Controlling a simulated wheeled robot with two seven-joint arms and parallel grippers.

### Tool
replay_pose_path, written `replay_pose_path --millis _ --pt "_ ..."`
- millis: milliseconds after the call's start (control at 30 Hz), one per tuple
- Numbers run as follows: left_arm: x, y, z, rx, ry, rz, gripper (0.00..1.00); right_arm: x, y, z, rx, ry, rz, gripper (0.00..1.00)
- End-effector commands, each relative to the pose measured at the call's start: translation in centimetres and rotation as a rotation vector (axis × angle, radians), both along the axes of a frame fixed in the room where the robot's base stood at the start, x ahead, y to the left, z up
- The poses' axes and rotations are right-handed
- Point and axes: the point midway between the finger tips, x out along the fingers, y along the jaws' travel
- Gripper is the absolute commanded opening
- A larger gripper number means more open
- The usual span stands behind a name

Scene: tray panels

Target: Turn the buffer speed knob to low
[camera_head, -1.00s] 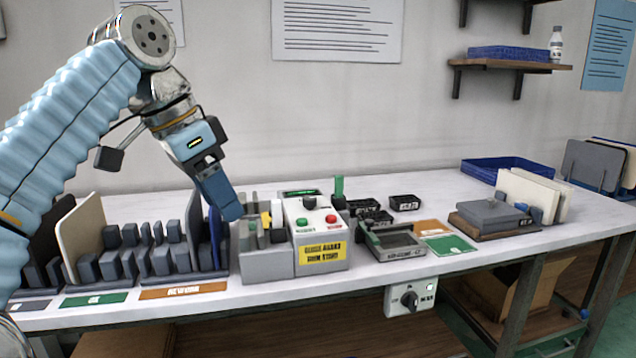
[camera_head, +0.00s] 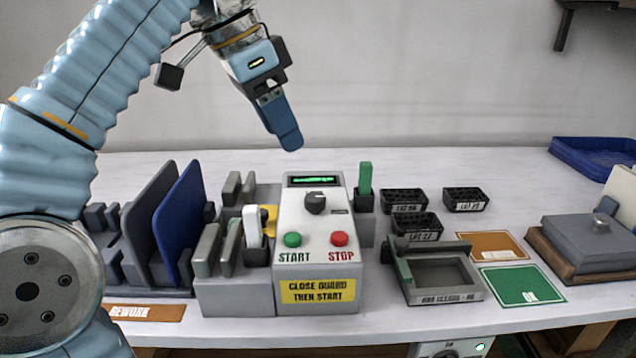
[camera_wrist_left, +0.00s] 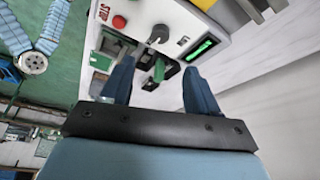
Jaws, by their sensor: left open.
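The buffer control box (camera_head: 318,255) is a white and grey box on the table. Its dark speed knob (camera_head: 315,203) is on the sloped face, below a lit green display (camera_head: 315,180) and above a green START button (camera_head: 292,240) and a red STOP button (camera_head: 340,239). The knob also shows in the left wrist view (camera_wrist_left: 159,34). My left gripper (camera_head: 291,144) is above and behind the box, apart from the knob. In the left wrist view its two fingers (camera_wrist_left: 157,82) are spread with nothing held between them. The knob's pointer is too small to read. My right gripper is not in view.
A rack with grey and blue panels (camera_head: 182,225) stands left of the box. A green upright piece (camera_head: 365,178) and black bins (camera_head: 404,200) are to its right, with a grey tray fixture (camera_head: 470,296) in front. The table behind is clear.

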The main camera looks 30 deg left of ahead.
Motion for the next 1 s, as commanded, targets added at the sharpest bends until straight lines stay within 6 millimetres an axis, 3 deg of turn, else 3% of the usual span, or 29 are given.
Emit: replay_pose_path --millis 500,700,1000 --pt "3.2 -2.3 -9.8 0.0 0.003 0.001 0.6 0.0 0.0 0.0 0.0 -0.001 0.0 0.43" --pt "3.7 -2.7 -11.3 0.0 0.002 0.001 0.6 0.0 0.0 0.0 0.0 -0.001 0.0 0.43" --pt "3.8 -2.7 -11.5 -0.001 0.001 0.001 0.59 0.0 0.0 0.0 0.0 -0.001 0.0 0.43"
